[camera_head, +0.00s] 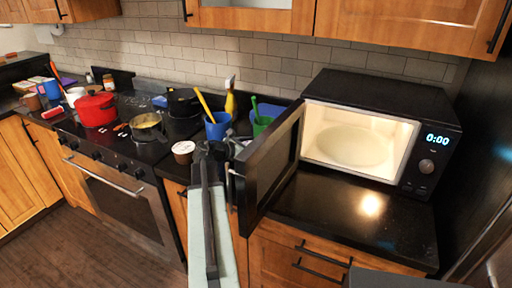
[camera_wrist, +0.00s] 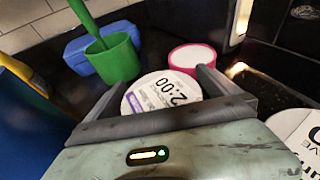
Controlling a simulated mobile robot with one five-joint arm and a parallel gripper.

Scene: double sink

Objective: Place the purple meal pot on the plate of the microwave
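My gripper (camera_wrist: 162,76) reaches down among the pots on the counter. Its fingers are spread to either side of a white lid with a purple strip (camera_wrist: 160,93), likely the purple meal pot. The lid fills most of the gap; I cannot tell whether the fingers press on the pot. The pot's sides are hidden, and the arm hides it in the head view. The microwave (camera_head: 438,125) stands at the right with its door (camera_head: 268,165) swung open. Its pale round plate (camera_head: 350,147) is lit and empty.
A pink pot (camera_wrist: 192,58) stands just beyond the fingers, with a green cup (camera_wrist: 116,62) at left. Another white lid (camera_wrist: 298,135) is close at lower right. A brown pot (camera_head: 184,152) stands left of my arm. The counter before the microwave (camera_head: 340,205) is clear.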

